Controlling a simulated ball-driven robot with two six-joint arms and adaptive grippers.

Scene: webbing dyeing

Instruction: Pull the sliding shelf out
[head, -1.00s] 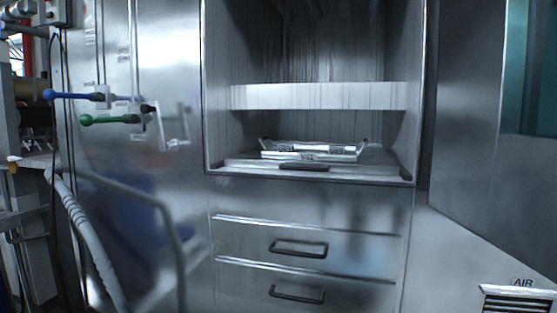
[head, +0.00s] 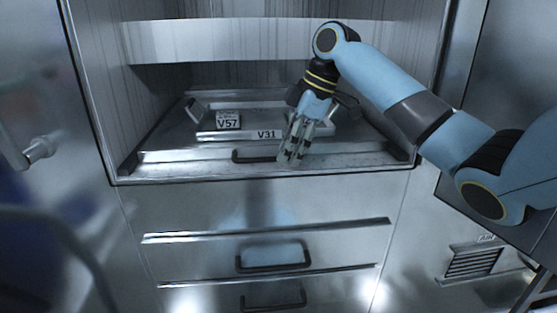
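The sliding shelf (head: 180,153) is a metal plate low in the open cabinet bay. A dark bar handle (head: 250,156) sits on its front edge. My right gripper (head: 293,156) reaches in from the right, fingers pointing down, with its tips at the right end of the handle. The fingers cover that end, so I cannot tell whether they are closed on it. A tray (head: 225,134) marked V31 rests on the shelf with a small V57 label (head: 228,120) on it; my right wrist hides its right part. My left gripper is not in view.
A light, thick shelf (head: 200,42) spans the bay above my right wrist. Below are drawers with dark handles (head: 272,258). A metal handle (head: 40,148) sticks out at the left. An air vent (head: 472,262) is low at the right.

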